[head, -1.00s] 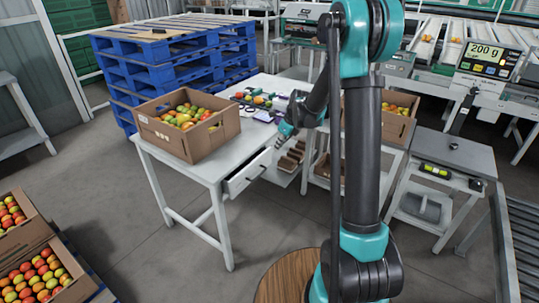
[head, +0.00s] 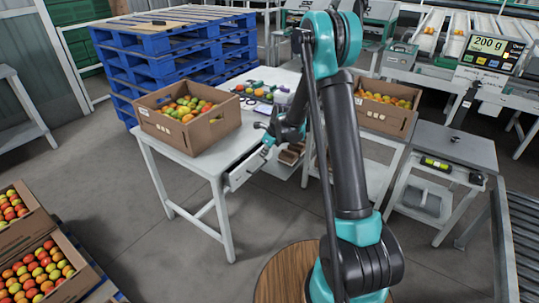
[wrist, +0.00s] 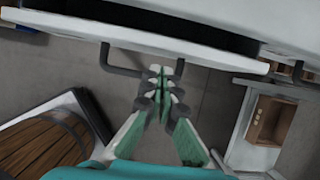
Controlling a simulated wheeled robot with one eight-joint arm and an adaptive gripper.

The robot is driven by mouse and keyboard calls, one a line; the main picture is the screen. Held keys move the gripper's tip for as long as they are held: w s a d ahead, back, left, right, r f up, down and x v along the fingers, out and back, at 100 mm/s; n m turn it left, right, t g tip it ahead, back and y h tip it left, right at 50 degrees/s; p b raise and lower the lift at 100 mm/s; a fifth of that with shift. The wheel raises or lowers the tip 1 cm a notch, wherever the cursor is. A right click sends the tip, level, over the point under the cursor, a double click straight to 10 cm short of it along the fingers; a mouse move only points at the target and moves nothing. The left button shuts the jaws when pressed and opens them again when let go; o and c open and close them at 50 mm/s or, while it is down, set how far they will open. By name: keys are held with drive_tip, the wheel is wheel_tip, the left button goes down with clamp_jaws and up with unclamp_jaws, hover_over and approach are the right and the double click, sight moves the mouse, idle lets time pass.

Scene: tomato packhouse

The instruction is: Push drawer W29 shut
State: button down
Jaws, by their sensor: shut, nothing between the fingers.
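The drawer (head: 240,178) is under the top of the white table, its light front facing me; its label is too small to read. In the wrist view the drawer front (wrist: 225,54) runs across the top, with a dark gap behind it, so it stands partly open. Its grey bar handle (wrist: 118,71) sticks out towards me. My gripper (wrist: 160,76) is shut and empty, its fingertips at the handle bar, overlapping it in the picture; I cannot tell if they touch. In the head view my gripper (head: 266,153) is beside the right part of the drawer front.
A cardboard box of tomatoes (head: 215,132) stands on the white table (head: 188,160). Blue pallets (head: 150,70) are stacked behind. Another tomato box (head: 378,118) is on a stand to the right. Grey floor (head: 150,240) is clear in front of the table.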

drive_tip(key=shift+w+a, duration=0.4)
drive_tip(key=shift+a, duration=0.15)
